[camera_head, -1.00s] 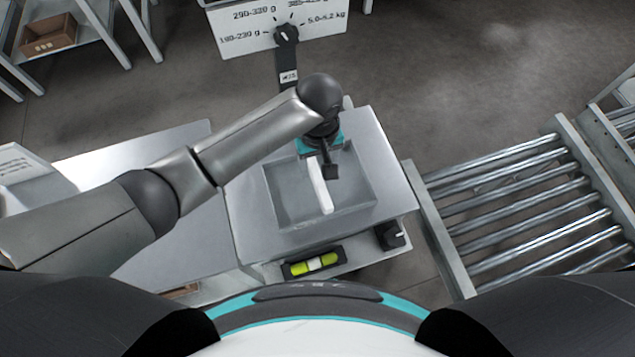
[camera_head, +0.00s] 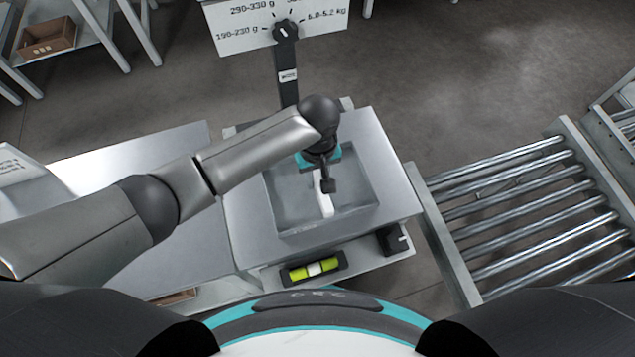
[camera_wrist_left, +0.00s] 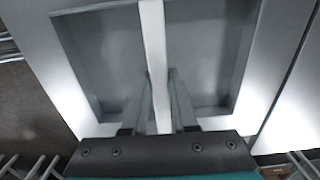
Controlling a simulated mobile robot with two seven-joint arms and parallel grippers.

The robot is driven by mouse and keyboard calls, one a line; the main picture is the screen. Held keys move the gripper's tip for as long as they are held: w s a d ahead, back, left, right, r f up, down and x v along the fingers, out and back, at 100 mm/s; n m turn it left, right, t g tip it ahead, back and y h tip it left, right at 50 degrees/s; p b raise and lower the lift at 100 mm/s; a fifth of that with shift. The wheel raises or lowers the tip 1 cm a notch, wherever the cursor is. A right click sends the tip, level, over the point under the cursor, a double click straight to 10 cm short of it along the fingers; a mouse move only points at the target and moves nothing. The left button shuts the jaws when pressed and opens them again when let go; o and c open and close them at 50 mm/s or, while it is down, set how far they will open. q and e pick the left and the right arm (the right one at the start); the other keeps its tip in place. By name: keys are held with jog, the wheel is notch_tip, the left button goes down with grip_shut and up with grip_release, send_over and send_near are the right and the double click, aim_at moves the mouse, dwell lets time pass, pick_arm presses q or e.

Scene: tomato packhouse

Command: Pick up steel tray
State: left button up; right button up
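The steel tray (camera_head: 290,219) is a shallow grey rectangular pan lying on a metal platform. A white bar (camera_head: 325,207) spans its middle; the bar also runs down the left wrist view (camera_wrist_left: 153,40). My left gripper (camera_head: 326,186) points down over the tray at this bar. In the left wrist view its two fingers (camera_wrist_left: 160,82) stand on either side of the bar, very close to it. I cannot tell whether they press on it. The wrist hides the bar's far end in the head view. My right gripper is in neither view.
A dark post with a dial sign (camera_head: 240,22) rises behind. A metal table (camera_head: 120,160) is left, a roller conveyor (camera_head: 520,210) right.

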aim_at(318, 177)
pick_arm(q)
grip_shut()
dwell(0.4)
notch_tip(318, 177, up, 20)
jog(key=p, duration=0.7)
